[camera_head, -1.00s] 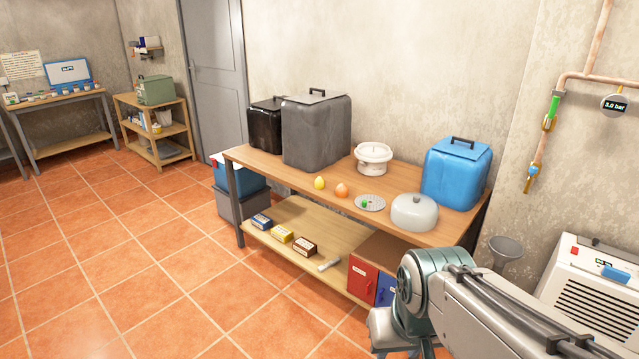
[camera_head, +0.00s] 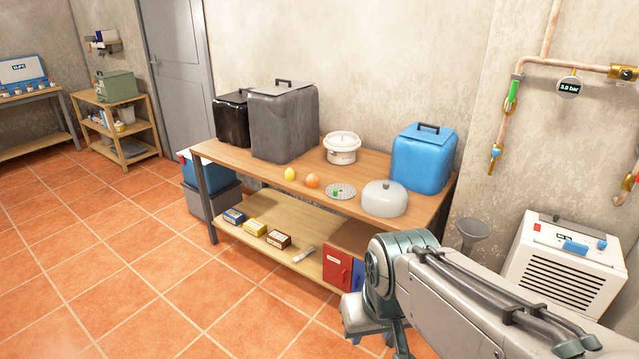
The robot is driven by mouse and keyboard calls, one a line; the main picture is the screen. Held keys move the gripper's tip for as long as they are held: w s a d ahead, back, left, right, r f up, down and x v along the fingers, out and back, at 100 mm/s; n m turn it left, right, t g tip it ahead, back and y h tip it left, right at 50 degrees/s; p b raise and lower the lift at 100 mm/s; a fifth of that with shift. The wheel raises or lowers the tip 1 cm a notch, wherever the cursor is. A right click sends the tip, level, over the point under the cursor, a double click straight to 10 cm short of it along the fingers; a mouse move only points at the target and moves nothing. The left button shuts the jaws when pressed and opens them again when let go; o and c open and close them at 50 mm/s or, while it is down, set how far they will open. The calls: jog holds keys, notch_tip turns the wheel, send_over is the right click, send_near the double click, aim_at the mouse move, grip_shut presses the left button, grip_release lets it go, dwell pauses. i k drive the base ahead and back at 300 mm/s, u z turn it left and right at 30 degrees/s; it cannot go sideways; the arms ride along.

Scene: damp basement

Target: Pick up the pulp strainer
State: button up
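A round, flat, perforated metal disc (camera_head: 347,188), which looks like the pulp strainer, lies on the wooden workbench top (camera_head: 240,160). A small green item (camera_head: 336,193) rests on it or is part of it; I cannot tell which. A grey domed lid (camera_head: 384,199) is just to its right, and an orange round fruit (camera_head: 312,180) and a yellow one (camera_head: 290,174) are to its left. My arm reaches in from the lower right, in front of the bench. Its fingertips do not show, and nothing of mine touches the disc.
A white lidded pot (camera_head: 342,149), a blue container (camera_head: 423,160) and a large grey container (camera_head: 283,122) stand along the bench's back. The lower shelf (camera_head: 270,215) holds small boxes. A funnel (camera_head: 473,232) and a white vented unit (camera_head: 560,262) are at right. Tiled floor at left is open.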

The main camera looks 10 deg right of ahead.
aim_at(341, 189)
jog(key=u, duration=0.5)
jog(key=i, duration=1.45)
jog(key=z, duration=0.4)
jog(key=i, duration=0.85)
jog(key=z, duration=1.3)
jog(key=i, duration=0.35)
jog(key=z, duration=0.25)
